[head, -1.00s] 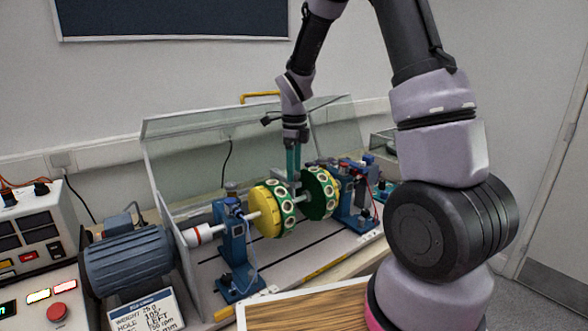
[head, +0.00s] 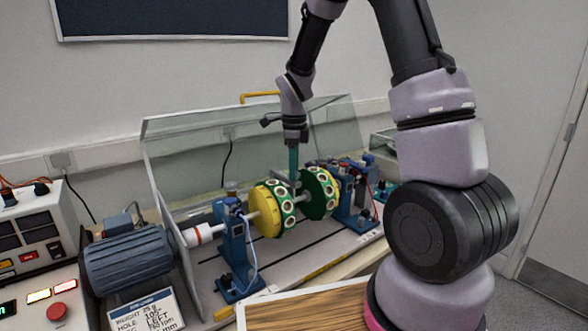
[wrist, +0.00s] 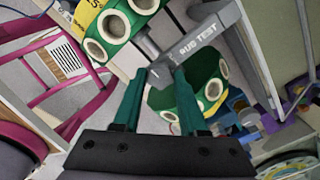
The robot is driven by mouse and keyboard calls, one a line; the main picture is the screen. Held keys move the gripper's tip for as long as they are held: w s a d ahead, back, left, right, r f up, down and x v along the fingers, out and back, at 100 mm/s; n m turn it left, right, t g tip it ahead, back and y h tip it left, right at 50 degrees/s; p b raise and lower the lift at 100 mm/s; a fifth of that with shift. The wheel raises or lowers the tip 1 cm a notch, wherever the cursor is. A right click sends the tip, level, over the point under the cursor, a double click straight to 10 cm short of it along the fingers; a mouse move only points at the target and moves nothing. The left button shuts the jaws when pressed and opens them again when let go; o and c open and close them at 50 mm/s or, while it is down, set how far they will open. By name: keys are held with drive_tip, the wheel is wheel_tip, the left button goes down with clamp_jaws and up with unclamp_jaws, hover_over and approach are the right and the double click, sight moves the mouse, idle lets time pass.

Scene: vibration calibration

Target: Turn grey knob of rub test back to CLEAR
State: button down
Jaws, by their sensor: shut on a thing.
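The grey rub test bar (wrist: 207,38) shows in the wrist view with "RUB TEST" lettered on it. The grey knob (wrist: 160,66) is at its near end, between my fingertips and partly hidden by them. My gripper (wrist: 160,73) is shut on the knob, with a teal finger on each side. In the head view my gripper (head: 294,172) points down between the yellow-and-green disc (head: 268,210) and the green disc (head: 318,195). The knob's pointer and any CLEAR mark cannot be made out.
A blue motor (head: 130,258) and blue bearing stands (head: 236,250) carry the shaft. A clear guard panel (head: 190,150) stands behind the rotor. A control box (head: 35,235) is at the left and a weight card (head: 148,312) in front. Both discs are close to my fingers.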

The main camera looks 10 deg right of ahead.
drive_tip(key=n, duration=2)
drive_tip(key=shift+n, duration=0.3)
drive_tip(key=n, duration=1.2)
drive_tip(key=shift+n, duration=0.3)
drive_tip(key=n, duration=1.2)
drive_tip(key=shift+n, duration=0.4)
drive_tip(key=n, duration=0.6)
drive_tip(key=shift+r, duration=0.1)
drive_tip(key=shift+n, duration=0.3)
